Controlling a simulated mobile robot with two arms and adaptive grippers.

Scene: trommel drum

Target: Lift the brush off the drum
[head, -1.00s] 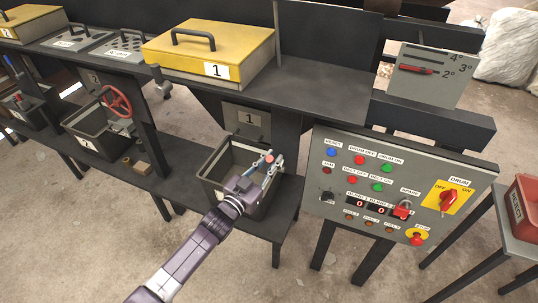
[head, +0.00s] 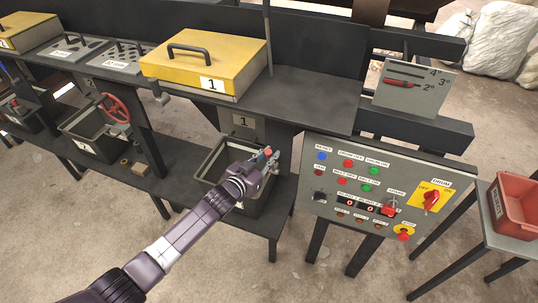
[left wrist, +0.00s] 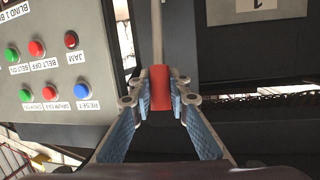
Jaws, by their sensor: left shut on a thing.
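A red grip (left wrist: 160,88) on a thin pale rod (left wrist: 157,30) lies between the fingers of my left gripper (left wrist: 160,98) in the left wrist view. Both fingers close on its sides. In the head view, the left gripper (head: 267,156) reaches in over the bin under plate 1, and a little of the red grip (head: 268,152) shows at its fingertips. I cannot make out the brush or the drum. My right gripper is not in view.
An open dark bin (head: 208,166) is below the gripper. The control panel (head: 330,208) stands close on the right, with a red container (head: 520,205) beyond it. A yellow lidded box (head: 205,55) sits on the dark shelf above.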

